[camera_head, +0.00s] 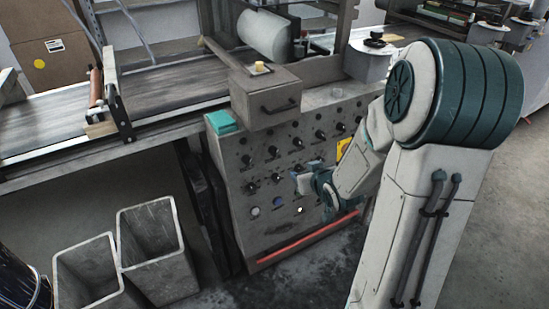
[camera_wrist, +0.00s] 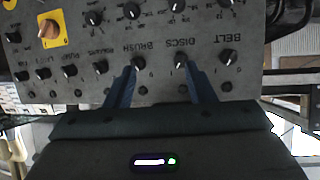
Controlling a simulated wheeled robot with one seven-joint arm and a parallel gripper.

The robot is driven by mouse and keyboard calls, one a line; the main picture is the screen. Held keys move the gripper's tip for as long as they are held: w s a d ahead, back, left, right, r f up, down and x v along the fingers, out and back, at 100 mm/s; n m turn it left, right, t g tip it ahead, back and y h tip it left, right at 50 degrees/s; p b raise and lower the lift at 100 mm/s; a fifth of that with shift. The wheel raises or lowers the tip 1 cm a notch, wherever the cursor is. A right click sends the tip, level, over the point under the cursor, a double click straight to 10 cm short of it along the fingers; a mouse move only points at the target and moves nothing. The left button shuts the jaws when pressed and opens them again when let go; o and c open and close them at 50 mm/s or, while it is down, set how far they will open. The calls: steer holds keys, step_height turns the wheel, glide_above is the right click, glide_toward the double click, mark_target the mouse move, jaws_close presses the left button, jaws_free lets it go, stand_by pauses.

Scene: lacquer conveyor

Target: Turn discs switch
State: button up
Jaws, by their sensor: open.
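The grey control panel (camera_head: 285,205) has rows of black knobs. In the wrist view, the black knob by the "DISCS" label (camera_wrist: 181,60) is close to the right fingertip. The knob by the "BRUSH" label (camera_wrist: 138,63) is close to the left fingertip. My gripper (camera_wrist: 160,68) is open, with its blue fingers spread and nothing held between them. Whether a finger touches either knob I cannot tell. In the head view, my gripper (camera_head: 299,181) is at the panel front, and my arm hides part of the panel's right side.
The "BELT" knob (camera_wrist: 224,57) is to the right in the wrist view. A yellow plate with an orange-tan knob (camera_wrist: 48,30) is at upper left. A drawer box (camera_head: 270,95) stands on the panel top. Grey bins (camera_head: 155,245) stand left on the floor; a red bar (camera_head: 300,240) crosses low.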

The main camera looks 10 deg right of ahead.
mark_target(274, 151)
steer(key=w+a+f+t+y+b, duration=0.1)
steer(key=w+a+t, duration=0.1)
steer(key=w, duration=0.2)
steer(key=w+a+f+m+t+y+b, duration=0.1)
steer(key=w, duration=0.4)
steer(key=w+a+f+t+y+b, duration=0.1)
steer(key=w+a+f+t+y, duration=0.1)
steer(key=w, duration=0.2)
steer(key=shift+w+a+m+t, duration=0.25)
steer(key=shift+a+m+t, duration=0.05)
steer(key=shift+m, duration=0.1)
steer(key=c, duration=1)
